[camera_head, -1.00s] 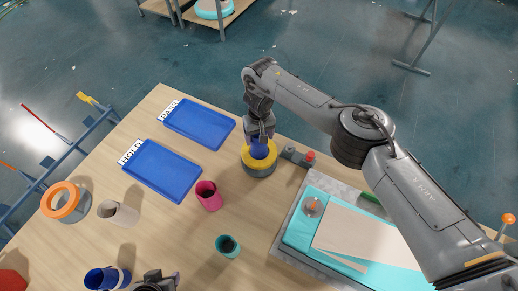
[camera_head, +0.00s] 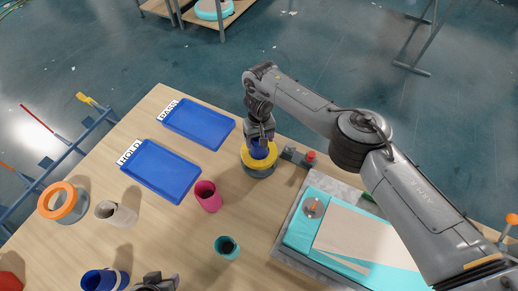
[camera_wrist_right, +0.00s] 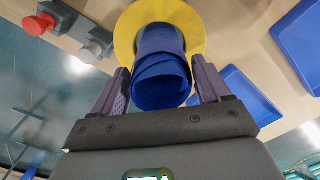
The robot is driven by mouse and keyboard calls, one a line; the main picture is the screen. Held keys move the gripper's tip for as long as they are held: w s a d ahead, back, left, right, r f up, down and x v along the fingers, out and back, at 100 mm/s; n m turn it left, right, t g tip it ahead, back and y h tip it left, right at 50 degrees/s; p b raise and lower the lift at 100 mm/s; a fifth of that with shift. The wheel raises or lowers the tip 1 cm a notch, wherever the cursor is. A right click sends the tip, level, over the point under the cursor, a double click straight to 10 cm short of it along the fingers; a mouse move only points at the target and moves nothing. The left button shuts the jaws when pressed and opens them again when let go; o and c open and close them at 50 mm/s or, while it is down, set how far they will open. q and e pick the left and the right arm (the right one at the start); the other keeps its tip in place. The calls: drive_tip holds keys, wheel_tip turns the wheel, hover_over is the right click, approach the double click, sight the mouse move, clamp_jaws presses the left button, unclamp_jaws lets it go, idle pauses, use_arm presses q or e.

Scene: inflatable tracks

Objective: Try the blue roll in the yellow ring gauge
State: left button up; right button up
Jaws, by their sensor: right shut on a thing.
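The blue roll (camera_head: 259,150) is held upright in my right gripper (camera_head: 262,137) at the yellow ring gauge (camera_head: 246,161). In the right wrist view the gripper (camera_wrist_right: 162,76) has a finger on either side of the blue roll (camera_wrist_right: 160,85), whose coiled end faces the camera. The roll's far end reaches the opening of the yellow ring (camera_wrist_right: 194,22); how deep it sits is hidden.
Blue trays labelled PASS (camera_head: 200,125) and HOLD (camera_head: 160,171) lie to the left. A pink roll (camera_head: 208,196), a teal roll (camera_head: 227,247), a beige roll (camera_head: 117,213), an orange ring gauge (camera_head: 63,202) and another blue roll (camera_head: 103,281) stand nearby. A red-knobbed fixture (camera_head: 309,157) is right of the gauge.

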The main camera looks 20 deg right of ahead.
drive_tip(key=shift+f+b, duration=0.65)
drive_tip(key=shift+f, duration=0.35)
idle(0.5)
idle(0.8)
